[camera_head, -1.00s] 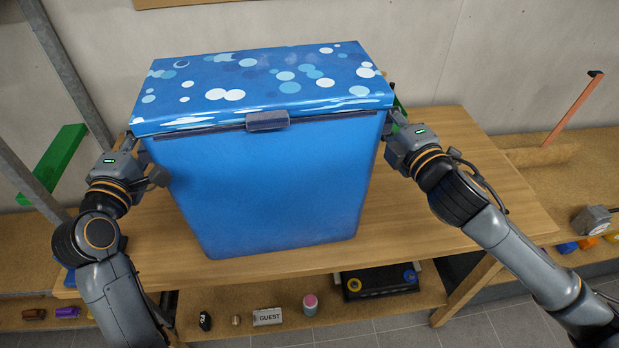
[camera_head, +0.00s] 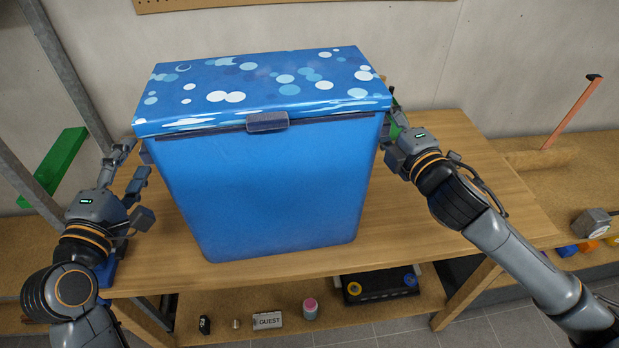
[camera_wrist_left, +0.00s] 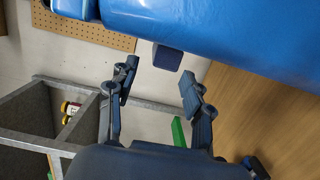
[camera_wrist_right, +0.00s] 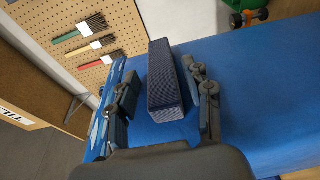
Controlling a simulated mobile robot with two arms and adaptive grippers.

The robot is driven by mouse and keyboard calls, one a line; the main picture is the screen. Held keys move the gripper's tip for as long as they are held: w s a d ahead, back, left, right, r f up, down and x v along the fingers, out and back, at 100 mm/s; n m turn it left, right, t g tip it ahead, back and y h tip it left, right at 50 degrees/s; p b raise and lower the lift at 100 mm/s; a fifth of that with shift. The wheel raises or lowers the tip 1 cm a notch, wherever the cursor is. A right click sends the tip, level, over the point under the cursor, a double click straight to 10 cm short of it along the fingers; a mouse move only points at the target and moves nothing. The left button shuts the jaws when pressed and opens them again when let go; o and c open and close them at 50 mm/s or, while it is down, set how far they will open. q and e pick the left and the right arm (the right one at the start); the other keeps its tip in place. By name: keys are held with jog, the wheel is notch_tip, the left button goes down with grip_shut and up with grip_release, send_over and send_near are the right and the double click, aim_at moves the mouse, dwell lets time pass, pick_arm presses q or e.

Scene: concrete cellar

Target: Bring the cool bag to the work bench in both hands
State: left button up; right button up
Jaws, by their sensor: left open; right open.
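The blue cool bag (camera_head: 270,190) with a bubble-patterned lid stands upright on the wooden work bench (camera_head: 440,200). My left gripper (camera_head: 132,165) is open at the bag's left side, apart from it. In the left wrist view a dark side handle (camera_wrist_left: 167,57) of the bag lies beyond the open fingers (camera_wrist_left: 158,92). My right gripper (camera_head: 392,128) is at the bag's right side, its fingertips partly hidden by the bag. In the right wrist view the open fingers (camera_wrist_right: 160,88) lie on either side of the dark right handle (camera_wrist_right: 164,82).
A lower shelf under the bench holds a GUEST sign (camera_head: 267,320), a pink-topped jar (camera_head: 310,308) and a black battery-like box (camera_head: 376,286). A metal rack post (camera_head: 62,80) stands at left. The bench top right of the bag is clear.

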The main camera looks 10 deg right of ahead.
pick_arm(q)
jog(key=shift+s+a, duration=0.1)
jog(key=shift+s, duration=0.4)
pick_arm(e)
jog(key=v, duration=0.7)
jog(key=shift+s, duration=0.25)
jog(key=shift+d, duration=0.1)
pick_arm(q)
jog(key=shift+s, duration=0.15)
jog(key=s+a, duration=0.1)
jog(key=a, duration=0.5)
jog(key=shift+s+a, duration=0.1)
jog(key=shift+a, duration=0.05)
